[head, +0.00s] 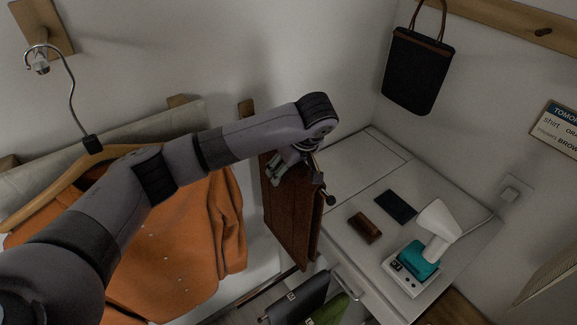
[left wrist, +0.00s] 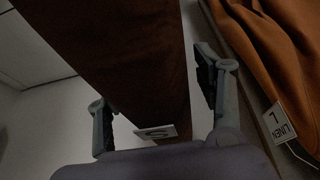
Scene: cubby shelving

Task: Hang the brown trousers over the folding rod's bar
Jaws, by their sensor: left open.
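The brown trousers (head: 293,225) hang folded in a long drape beside the white cabinet in the head view, and their dark cloth (left wrist: 125,50) fills the upper middle of the left wrist view. The folding rod shows as a dark end knob (head: 331,200) at the trousers' upper right edge; most of its bar is hidden by cloth and gripper. My left gripper (head: 296,165) is at the trousers' top edge. In the left wrist view its fingers are spread apart, one on each side of the cloth, with a small white tag (left wrist: 156,132) between them. My right gripper is not in view.
An orange shirt (head: 185,250) hangs on a wooden hanger (head: 50,195) close left of the trousers. Dark and green folded cloths hang below. A black bag (head: 418,70) hangs on the wall.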

